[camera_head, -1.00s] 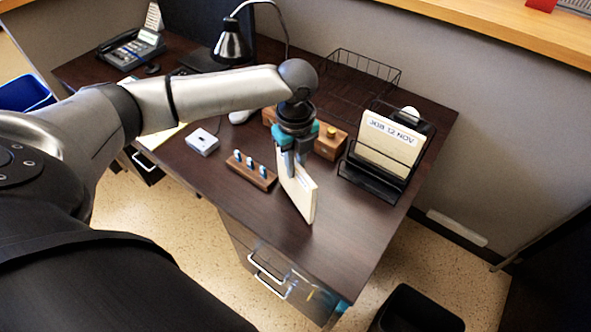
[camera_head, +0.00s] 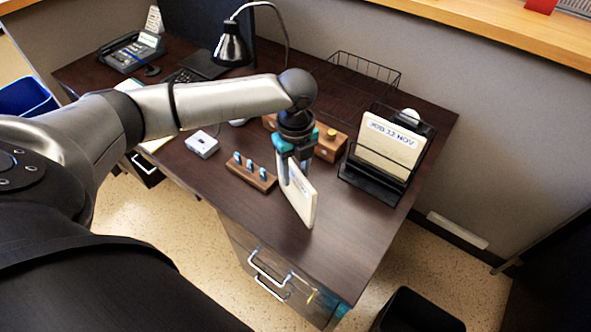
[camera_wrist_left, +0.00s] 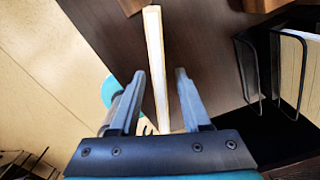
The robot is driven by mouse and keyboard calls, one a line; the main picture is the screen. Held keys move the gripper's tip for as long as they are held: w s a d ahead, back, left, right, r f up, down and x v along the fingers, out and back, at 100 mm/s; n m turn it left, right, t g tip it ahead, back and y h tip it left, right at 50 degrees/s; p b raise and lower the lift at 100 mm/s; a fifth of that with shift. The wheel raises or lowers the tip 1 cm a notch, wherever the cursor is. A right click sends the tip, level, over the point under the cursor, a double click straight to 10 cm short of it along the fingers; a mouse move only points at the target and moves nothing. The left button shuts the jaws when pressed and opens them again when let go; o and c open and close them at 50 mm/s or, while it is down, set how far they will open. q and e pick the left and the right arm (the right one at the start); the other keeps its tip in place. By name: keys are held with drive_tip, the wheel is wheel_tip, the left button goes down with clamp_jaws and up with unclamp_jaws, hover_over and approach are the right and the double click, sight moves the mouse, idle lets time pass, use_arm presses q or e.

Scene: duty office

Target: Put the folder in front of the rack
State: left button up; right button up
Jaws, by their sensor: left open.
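A cream folder (camera_head: 299,196) with a label stands on edge, nearly upright, on the dark desk, left of the rack and apart from it. My left gripper (camera_head: 293,178) is open from above, with one finger on each side of the folder. In the left wrist view the folder (camera_wrist_left: 156,65) runs between the two spread fingers (camera_wrist_left: 158,100), with a gap on the right; contact on the left is unclear. The black wire rack (camera_head: 374,190) stands at the right of the desk. Another cream, labelled folder (camera_head: 390,146) sits in it. My right gripper is not recognisable.
A wooden block with pegs (camera_head: 250,177) is close left of the folder. A wooden box (camera_head: 328,150) is behind it. Desk in front of the rack is clear.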

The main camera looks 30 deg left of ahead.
use_arm(q)
wheel_tip(320, 180, up, 12)
drive_tip(key=p, duration=0.3)
drive_tip(key=shift+r, duration=0.15)
drive_tip(key=shift+d, duration=0.1)
idle(0.3)
